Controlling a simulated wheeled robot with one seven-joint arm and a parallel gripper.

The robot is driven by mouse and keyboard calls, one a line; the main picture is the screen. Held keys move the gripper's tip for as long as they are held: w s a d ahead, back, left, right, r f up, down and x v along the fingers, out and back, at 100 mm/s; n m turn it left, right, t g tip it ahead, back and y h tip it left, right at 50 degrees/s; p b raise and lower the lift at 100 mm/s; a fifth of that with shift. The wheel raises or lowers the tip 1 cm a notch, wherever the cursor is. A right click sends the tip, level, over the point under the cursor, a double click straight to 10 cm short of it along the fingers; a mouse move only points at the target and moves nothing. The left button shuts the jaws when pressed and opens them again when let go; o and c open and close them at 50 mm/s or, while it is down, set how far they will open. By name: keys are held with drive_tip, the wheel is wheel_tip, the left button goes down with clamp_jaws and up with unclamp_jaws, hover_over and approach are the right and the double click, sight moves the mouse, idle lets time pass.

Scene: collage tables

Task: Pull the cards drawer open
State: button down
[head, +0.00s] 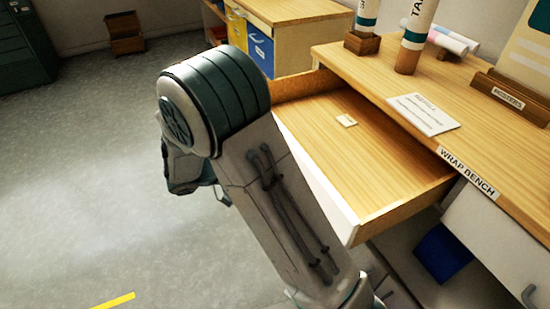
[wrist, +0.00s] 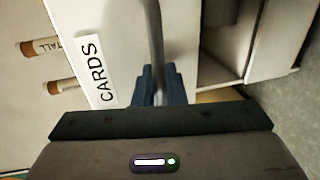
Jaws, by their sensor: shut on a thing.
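The cards drawer (head: 395,165) stands well out from the bench in the head view, its wooden inside showing. A small pale tag (head: 346,120) lies in it, and the drawer is otherwise bare where I can see. In the wrist view the white drawer front (wrist: 124,35) carries the CARDS label (wrist: 97,72). A grey bar handle (wrist: 155,35) runs down between the blue fingers of my gripper (wrist: 160,86), which is shut on it. In the head view my arm hides the fingers, the handle and part of the drawer front.
The wrap bench top (head: 365,55) holds a paper sheet (head: 423,113), upright tubes (head: 416,35) and a posters stand (head: 510,97). A blue bin (head: 442,252) sits below. A cabinet with yellow and blue fronts (head: 260,52) stands behind. The grey floor (head: 80,180) at left is clear.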

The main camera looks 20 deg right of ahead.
drive_tip(key=shift+a, duration=0.2)
drive_tip(key=c, duration=1.6)
unclamp_jaws()
drive_tip(key=shift+c, duration=0.2)
drive_tip(key=shift+a, duration=0.1)
drive_tip(key=p+v, duration=0.1)
drive_tip(key=v, duration=1.2)
drive_tip(key=shift+a, duration=0.3)
drive_tip(key=shift+s+r, duration=0.1)
